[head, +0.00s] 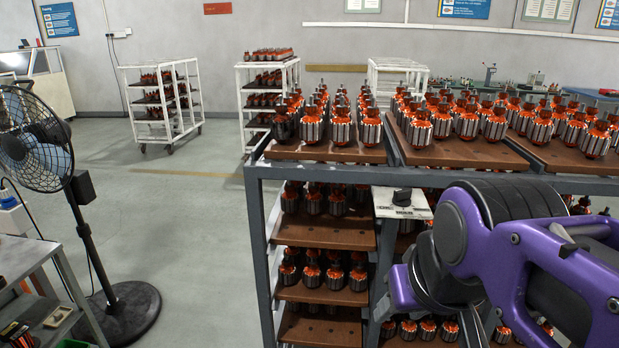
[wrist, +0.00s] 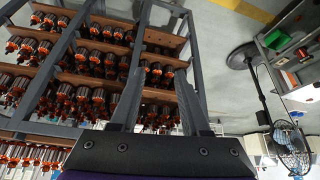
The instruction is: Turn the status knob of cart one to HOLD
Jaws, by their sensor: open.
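A black status knob (head: 402,196) sits on a pale label plate (head: 388,212) at the front of the near grey-framed cart (head: 258,230) in the head view. The plate's lettering is too small to read, so I cannot tell the knob's setting. No cart number is legible. My purple arm covers the cart's front to the right of the plate. My gripper (wrist: 158,75) shows in the wrist view with its two grey fingers apart and nothing between them. The cart's shelves lie beyond the fingers. I cannot make out the knob in the wrist view.
The cart carries wooden trays (head: 335,151) with many orange-and-silver armatures. A black fan (head: 35,140) on a stand and a grey bench (head: 28,255) stand at the left. White carts (head: 165,105) stand farther back. The floor (head: 190,225) between fan and cart is clear.

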